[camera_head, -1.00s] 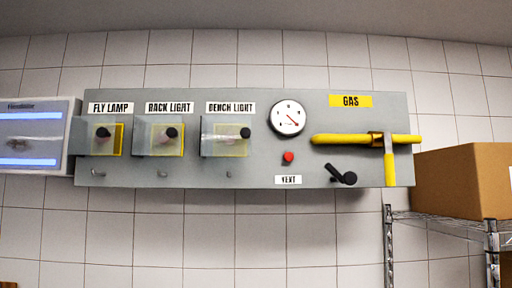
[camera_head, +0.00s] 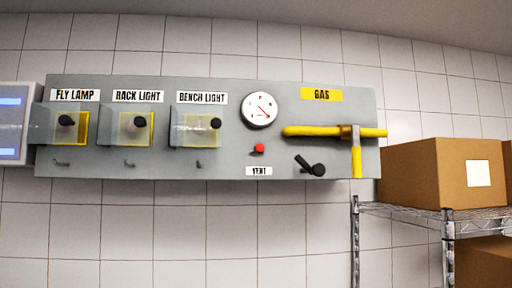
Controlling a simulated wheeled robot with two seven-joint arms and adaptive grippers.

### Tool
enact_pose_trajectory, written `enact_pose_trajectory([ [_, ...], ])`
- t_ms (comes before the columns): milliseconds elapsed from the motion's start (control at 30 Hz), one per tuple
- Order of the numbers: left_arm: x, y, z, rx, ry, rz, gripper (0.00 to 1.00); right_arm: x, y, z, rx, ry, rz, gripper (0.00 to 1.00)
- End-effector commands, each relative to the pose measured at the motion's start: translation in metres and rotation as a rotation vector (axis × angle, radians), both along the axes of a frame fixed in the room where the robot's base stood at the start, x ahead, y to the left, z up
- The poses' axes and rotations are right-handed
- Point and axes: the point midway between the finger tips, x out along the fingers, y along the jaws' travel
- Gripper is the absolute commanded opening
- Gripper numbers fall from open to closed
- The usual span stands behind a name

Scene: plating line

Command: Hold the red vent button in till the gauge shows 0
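The red vent button (camera_head: 259,148) sticks out of the grey wall panel (camera_head: 230,172), just above the VENT label (camera_head: 259,171). The round white gauge (camera_head: 259,110) is above the button. Its red needle points down to the right; the numbers are too small to read. Nothing touches the button. Neither of my grippers is in view.
Right of the button are a black lever (camera_head: 311,166) and a yellow gas pipe (camera_head: 310,131) with a yellow handle (camera_head: 356,161). Covered switches (camera_head: 196,127) are on the left. A wire shelf (camera_head: 400,210) with cardboard boxes (camera_head: 428,174) stands at right. The wall below the panel is clear.

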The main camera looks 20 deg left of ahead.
Motion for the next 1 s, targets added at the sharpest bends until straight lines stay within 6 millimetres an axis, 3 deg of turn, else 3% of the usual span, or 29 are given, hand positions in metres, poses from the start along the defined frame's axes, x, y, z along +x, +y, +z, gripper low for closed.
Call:
enact_pose_trajectory([
  [467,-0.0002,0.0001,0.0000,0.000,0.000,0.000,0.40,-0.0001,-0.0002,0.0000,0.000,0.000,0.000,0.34],
  [1000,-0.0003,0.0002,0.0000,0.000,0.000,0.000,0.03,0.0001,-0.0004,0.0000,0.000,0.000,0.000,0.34],
])
